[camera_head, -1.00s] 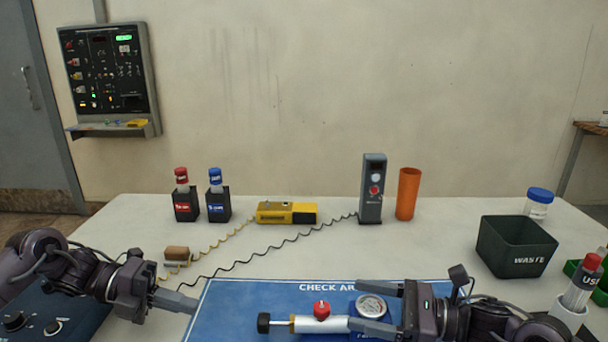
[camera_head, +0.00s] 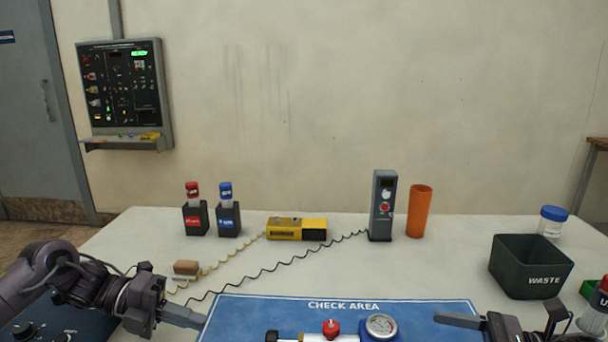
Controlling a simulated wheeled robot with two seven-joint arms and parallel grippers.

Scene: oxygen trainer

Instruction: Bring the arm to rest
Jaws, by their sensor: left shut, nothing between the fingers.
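My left gripper (camera_head: 190,317) is at the lower left, beside the left edge of the blue check-area mat (camera_head: 245,308). Its fingers are together with nothing between them. My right gripper (camera_head: 450,321) is at the lower right, over the right part of the mat. One long finger shows, pointing left, and the rest is cut off by the bottom edge. It is to the right of a valve assembly (camera_head: 331,328) with a red knob and a round gauge (camera_head: 381,326). The lower part of the assembly is out of view.
Red-capped (camera_head: 193,190) and blue-capped (camera_head: 226,192) vials stand in black holders. A yellow device (camera_head: 297,229), dark meter (camera_head: 382,206) and orange cup (camera_head: 419,211) stand behind the mat. A waste bin (camera_head: 531,267) is at right. Coiled cords (camera_head: 275,268) cross the table's left half.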

